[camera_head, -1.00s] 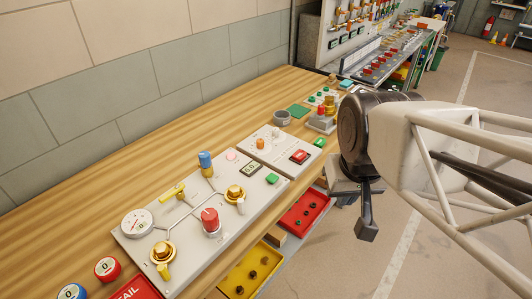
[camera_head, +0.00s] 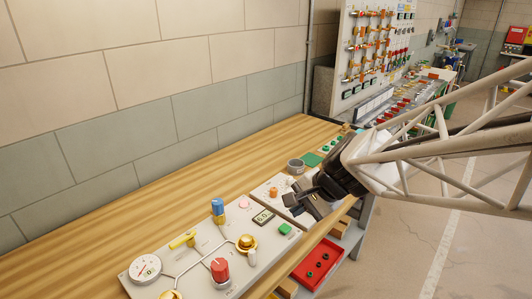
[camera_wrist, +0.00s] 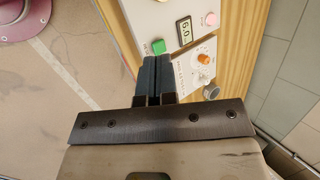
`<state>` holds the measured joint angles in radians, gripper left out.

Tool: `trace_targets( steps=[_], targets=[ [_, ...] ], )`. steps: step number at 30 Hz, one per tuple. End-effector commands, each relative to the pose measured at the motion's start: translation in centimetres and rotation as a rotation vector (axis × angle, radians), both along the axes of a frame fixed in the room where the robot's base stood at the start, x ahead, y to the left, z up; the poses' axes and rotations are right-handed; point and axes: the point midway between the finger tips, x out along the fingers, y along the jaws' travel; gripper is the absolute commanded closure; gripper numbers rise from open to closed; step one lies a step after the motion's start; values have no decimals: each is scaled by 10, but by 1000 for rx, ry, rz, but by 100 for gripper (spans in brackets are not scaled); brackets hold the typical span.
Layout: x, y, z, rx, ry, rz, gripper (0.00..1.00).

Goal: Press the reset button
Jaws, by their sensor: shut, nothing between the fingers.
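My gripper (camera_head: 298,204) is shut and empty, over the smaller white panel (camera_head: 264,188). That green button also shows in the head view (camera_head: 285,229), on the larger panel. A pink round button (camera_head: 244,202) is on the larger panel too, near a digital display (camera_head: 263,217). The red square button on the smaller panel is hidden behind my gripper. I cannot read which button is labelled reset, or tell if the fingers touch anything.
An orange knob (camera_head: 271,192) is close to my fingers. The larger panel also carries a blue-topped valve (camera_head: 218,208), a red knob (camera_head: 220,268) and a gauge (camera_head: 145,269). A red tray (camera_head: 317,262) is below the bench edge.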

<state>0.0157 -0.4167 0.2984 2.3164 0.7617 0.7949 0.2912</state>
Motion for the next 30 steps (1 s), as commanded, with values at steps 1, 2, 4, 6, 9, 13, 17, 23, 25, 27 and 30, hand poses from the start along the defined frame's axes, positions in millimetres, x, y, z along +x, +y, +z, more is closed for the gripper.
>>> trace_targets(
  steps=[1, 2, 4, 6, 9, 13, 17, 23, 25, 27, 30],
  targets=[
    [11, 3, -6, 35, 18, -43, 100],
    [18, 4, -7, 58, 27, -71, 100],
    [32, 8, -13, 111, 50, -138, 100],
    [47, 11, -18, 161, 71, -203, 100],
    [65, 13, -26, 223, 102, -288, 100],
    [82, 15, -34, 284, 134, -371, 100],
    [93, 16, -38, 318, 149, -421, 100],
    [97, 16, -40, 336, 159, -445, 100],
    [97, 16, -40, 336, 159, -445, 100],
    [97, 16, -40, 335, 159, -444, 100],
    [97, 16, -40, 335, 158, -443, 100]
  ],
)
